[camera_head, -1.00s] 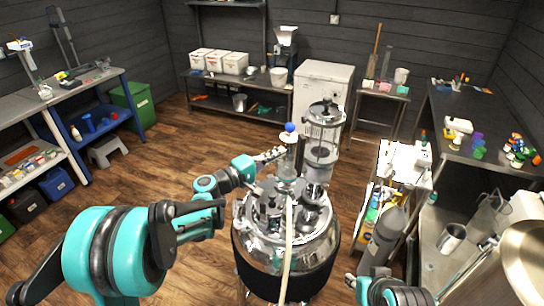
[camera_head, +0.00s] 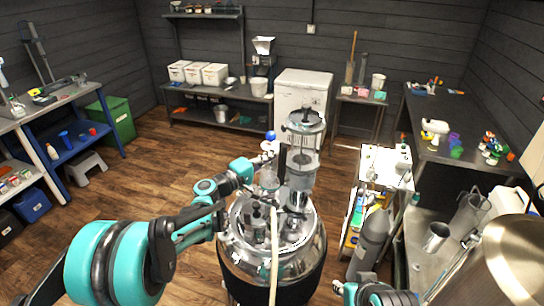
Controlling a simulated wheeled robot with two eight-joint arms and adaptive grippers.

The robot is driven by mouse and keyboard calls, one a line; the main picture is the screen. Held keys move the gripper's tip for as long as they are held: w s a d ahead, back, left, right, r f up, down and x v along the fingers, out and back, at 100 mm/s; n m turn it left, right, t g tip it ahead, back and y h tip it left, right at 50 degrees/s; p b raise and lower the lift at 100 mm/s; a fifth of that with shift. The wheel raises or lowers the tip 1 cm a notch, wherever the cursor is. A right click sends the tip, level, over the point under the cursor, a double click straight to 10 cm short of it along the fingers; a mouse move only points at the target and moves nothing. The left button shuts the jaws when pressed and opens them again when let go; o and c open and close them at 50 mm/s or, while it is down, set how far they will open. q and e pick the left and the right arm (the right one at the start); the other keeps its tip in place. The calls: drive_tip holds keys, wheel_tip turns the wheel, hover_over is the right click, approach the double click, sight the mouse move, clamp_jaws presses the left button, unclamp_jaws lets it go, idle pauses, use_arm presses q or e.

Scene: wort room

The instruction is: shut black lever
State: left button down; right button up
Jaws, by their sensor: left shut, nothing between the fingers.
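The steel kettle (camera_head: 272,262) stands at the centre, with a crowded lid carrying valves, fittings and a pale hose (camera_head: 274,250). A dark upright piece (camera_head: 282,158) shows beside the glass column (camera_head: 303,145); I cannot tell whether it is the black lever. Small black fittings (camera_head: 257,209) also sit on the lid. My left gripper (camera_head: 266,159) is shut and empty, above the back left of the lid, close to the glass fitting under the blue ball (camera_head: 270,135). I cannot tell whether it touches anything. Only part of my right arm shows at the bottom right; its gripper is out of view.
A cart (camera_head: 384,168) with bottles and a grey cylinder (camera_head: 372,238) stand right of the kettle. A dark bench (camera_head: 455,122) runs along the right. A white cabinet (camera_head: 304,88) stands behind. Wooden floor (camera_head: 165,175) is open on the left.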

sight(282, 161)
use_arm(q)
drive_tip(key=s+m+b, duration=0.1)
drive_tip(key=s+d+m+h+b, duration=0.1)
drive_tip(key=m, duration=0.1)
drive_tip(key=s+m+b, duration=0.1)
drive_tip(key=shift+s+d+f+h, duration=0.3)
drive_tip(key=shift+d+f, duration=0.05)
drive_tip(key=shift+f, duration=0.05)
drive_tip(key=s+d+f+m+h+b, duration=0.2)
drive_tip(key=s+d+f+m+b, duration=0.1)
drive_tip(key=s+f+m+b, duration=0.3)
drive_tip(key=shift+s+f+m+g+h+b, duration=0.2)
drive_tip(key=shift+m+g+h+b, duration=0.15)
drive_tip(key=shift+m+b, duration=0.8)
